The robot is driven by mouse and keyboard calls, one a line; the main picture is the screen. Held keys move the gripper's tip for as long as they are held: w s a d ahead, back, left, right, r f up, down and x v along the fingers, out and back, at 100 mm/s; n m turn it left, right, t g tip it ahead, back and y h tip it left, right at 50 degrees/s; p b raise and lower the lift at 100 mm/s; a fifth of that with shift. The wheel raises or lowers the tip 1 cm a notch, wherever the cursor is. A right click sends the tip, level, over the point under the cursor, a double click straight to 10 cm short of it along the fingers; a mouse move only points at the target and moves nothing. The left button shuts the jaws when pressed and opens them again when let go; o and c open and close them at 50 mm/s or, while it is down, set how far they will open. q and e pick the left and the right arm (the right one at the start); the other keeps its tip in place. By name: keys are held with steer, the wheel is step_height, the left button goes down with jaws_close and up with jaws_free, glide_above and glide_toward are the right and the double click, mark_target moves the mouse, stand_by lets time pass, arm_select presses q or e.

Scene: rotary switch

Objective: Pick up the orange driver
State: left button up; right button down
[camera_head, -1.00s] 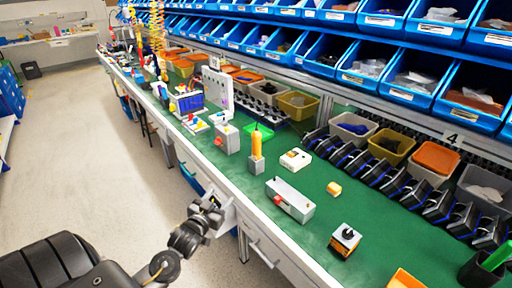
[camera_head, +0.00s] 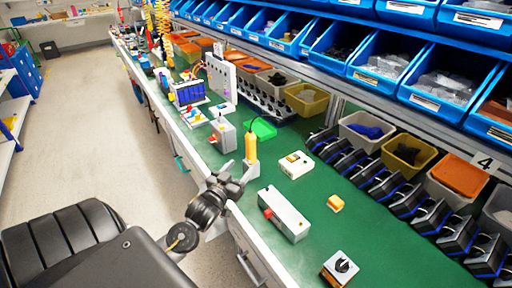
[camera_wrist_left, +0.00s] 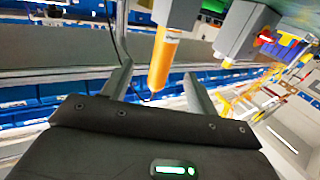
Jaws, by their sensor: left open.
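The orange driver (camera_head: 251,147) stands upright near the front edge of the green bench, with a thin dark piece rising from its top. My left gripper (camera_head: 238,172) is open and empty at the bench edge, just in front and to the left of the driver's lower part. In the left wrist view the driver (camera_wrist_left: 164,58) shows between and beyond the two spread fingers (camera_wrist_left: 156,74). I cannot tell whether a finger touches it. My right gripper is in neither view.
A grey box with a red button (camera_head: 284,214) lies just right of the gripper. A grey switch box (camera_head: 223,134) stands left of the driver.

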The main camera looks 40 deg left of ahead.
mark_target(248, 155)
arm_select(q)
steer(key=w, duration=0.1)
steer(key=w+a, duration=0.1)
steer(key=w, duration=0.2)
steer(key=shift+a+p, duration=0.35)
steer(key=shift+w, duration=0.25)
steer(key=shift+w+r, duration=0.1)
steer(key=shift+w+a, duration=0.1)
steer(key=shift+w, duration=0.25)
steer(key=w, duration=0.1)
steer(key=w+p, duration=0.1)
steer(key=w, duration=0.2)
steer(key=shift+w+a+f, duration=0.15)
steer(key=shift+a+f, duration=0.1)
steer(key=shift+a, duration=0.15)
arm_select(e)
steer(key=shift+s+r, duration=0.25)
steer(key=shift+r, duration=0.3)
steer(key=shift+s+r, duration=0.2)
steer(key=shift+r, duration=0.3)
arm_select(q)
steer(key=shift+c, duration=0.2)
jaws_close()
